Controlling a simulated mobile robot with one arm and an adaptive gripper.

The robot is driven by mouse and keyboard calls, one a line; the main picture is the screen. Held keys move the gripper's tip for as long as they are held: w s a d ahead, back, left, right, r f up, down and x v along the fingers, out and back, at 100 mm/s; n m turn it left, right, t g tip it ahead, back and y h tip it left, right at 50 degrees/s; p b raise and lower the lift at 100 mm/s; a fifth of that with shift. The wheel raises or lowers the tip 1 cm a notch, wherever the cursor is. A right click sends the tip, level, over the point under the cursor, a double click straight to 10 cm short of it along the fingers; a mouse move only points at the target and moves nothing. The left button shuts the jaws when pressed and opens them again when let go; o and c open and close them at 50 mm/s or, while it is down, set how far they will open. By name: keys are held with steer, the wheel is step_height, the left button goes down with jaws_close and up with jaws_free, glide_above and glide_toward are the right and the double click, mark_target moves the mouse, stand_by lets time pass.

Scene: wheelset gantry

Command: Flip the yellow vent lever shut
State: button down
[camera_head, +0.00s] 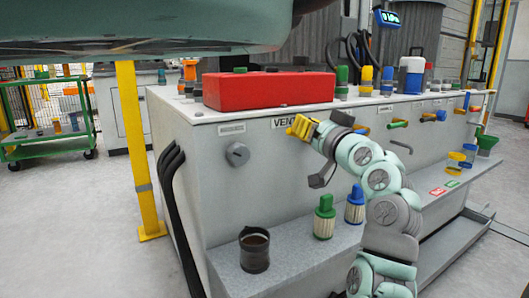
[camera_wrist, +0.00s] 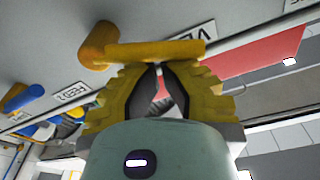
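The yellow vent lever (camera_wrist: 155,52) shows in the wrist view as a bar running roughly crosswise from a rounded pivot (camera_wrist: 99,44) on the grey panel, close to the VENT label (camera_wrist: 197,36). My gripper (camera_wrist: 158,68) has yellow ribbed fingers whose tips come together just at the lever's bar. The fingers look shut, with the bar across their tips rather than clearly between them. I cannot tell whether they touch it. In the head view my gripper (camera_head: 302,127) is at the VENT label (camera_head: 286,122), and its yellow fingers blend with the lever there.
A red box (camera_head: 268,90) sits on the cabinet top above the label. A round knob (camera_head: 238,154) is to the left. A dark cup (camera_head: 254,250), a green-topped bottle (camera_head: 324,217) and a blue-topped bottle (camera_head: 355,205) stand on the shelf below. Other coloured handles (camera_head: 398,124) line the panel rightwards.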

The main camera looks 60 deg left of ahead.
steer(key=n+b, duration=0.1)
steer(key=s+f+n+b, duration=0.1)
steer(key=n, duration=0.1)
steer(key=shift+a+f+g, duration=0.1)
steer(key=shift+g, duration=0.2)
steer(key=shift+s+f+b, duration=0.1)
steer(key=shift+s+b, duration=0.05)
steer(key=shift+b, duration=0.35)
steer(key=r, duration=0.1)
steer(key=r+p, duration=0.2)
steer(key=r, duration=0.1)
steer(key=shift+a+r, duration=0.1)
steer(key=shift+a, duration=0.2)
steer(key=d+f+p, duration=0.1)
steer(key=d+p, duration=0.2)
steer(key=d, duration=0.7)
steer(key=shift+s+f, duration=0.3)
steer(key=shift+f, duration=0.1)
steer(key=shift+a, duration=0.1)
